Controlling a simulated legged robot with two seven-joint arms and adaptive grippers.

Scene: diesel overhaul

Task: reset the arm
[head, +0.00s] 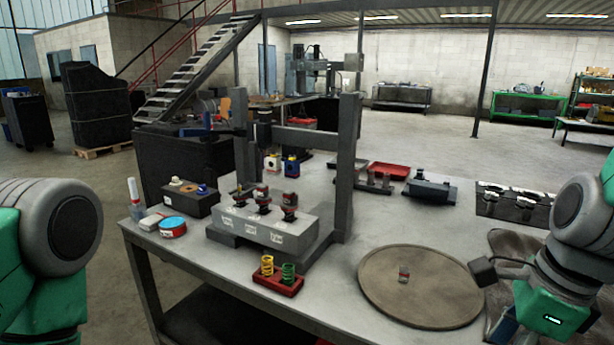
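My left arm (50,235) comes in at the left edge, grey and green, off the table. Its gripper is out of the picture. My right arm (585,215) comes in at the right edge, over the right side of the workbench (345,225). Its green and dark wrist end with the gripper (548,318) is at the bottom right, partly cut off by the frame. Its fingertips cannot be made out, and I see nothing held there.
A round brown board (425,305) with a small part (403,274) lies left of my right wrist. A grey block with injectors (262,230) stands under a press frame (349,165). A red spring holder (278,284) sits in front.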

